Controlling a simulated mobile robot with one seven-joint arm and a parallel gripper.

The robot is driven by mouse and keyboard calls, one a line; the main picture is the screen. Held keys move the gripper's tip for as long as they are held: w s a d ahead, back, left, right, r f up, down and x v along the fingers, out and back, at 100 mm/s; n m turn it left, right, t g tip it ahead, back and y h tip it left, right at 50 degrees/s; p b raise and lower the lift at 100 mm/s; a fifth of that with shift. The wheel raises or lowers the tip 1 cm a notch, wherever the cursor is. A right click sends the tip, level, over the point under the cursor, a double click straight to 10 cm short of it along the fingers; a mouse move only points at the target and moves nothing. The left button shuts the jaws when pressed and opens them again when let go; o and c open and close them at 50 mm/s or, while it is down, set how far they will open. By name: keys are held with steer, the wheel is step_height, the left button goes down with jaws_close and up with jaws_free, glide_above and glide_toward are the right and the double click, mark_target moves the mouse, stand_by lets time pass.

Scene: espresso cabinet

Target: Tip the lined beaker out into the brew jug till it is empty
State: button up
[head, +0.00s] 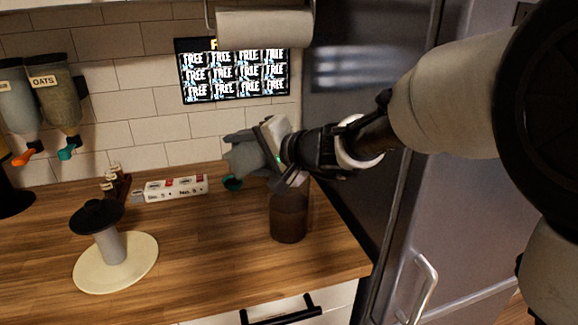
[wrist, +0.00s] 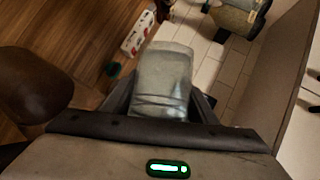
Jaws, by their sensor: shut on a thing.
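My gripper (wrist: 160,112) is shut on the lined beaker (wrist: 163,70), a pale grey, see-through vessel with dark lines across it near the jaws. In the head view my gripper (head: 262,150) is above the counter, with the grey shape at its left end; beaker and fingers are hard to tell apart there. The brew jug (head: 288,218), dark brown and see-through, stands upright just below my gripper. It also shows at the left edge of the wrist view (wrist: 35,78), apart from the beaker. I see no stream between them. The beaker's exact tilt and contents cannot be told.
A power strip (head: 175,188) lies along the tiled wall, with a small teal item (head: 233,184) right of it. A cream disc (head: 135,262) with a black-topped post stands front left. A fridge (head: 345,120) rises close on the right. The middle counter is clear.

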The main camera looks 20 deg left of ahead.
steer(key=n+h+b, duration=0.1)
steer(key=b, duration=0.1)
steer(key=n+t+h+b, duration=0.1)
steer(key=b, duration=0.1)
steer(key=shift+w+d+n+b, duration=0.15)
steer(key=shift+w+n+b, duration=0.1)
steer(key=shift+n+b, duration=0.15)
steer(key=shift+o, duration=0.2)
steer(key=shift+f+n+t+h+b, duration=0.5)
steer(key=shift+f+n+t+b, duration=0.15)
steer(key=shift+n+b, duration=0.2)
step_height(320, 180, down, 7)
steer(key=s+a+n+t+h+p, duration=0.2)
steer(key=n+t, duration=0.1)
steer(key=n, duration=0.1)
steer(key=shift+s+a+r+h, duration=0.2)
steer(key=shift+s+a+h, duration=0.05)
steer(key=shift+s+h, duration=0.1)
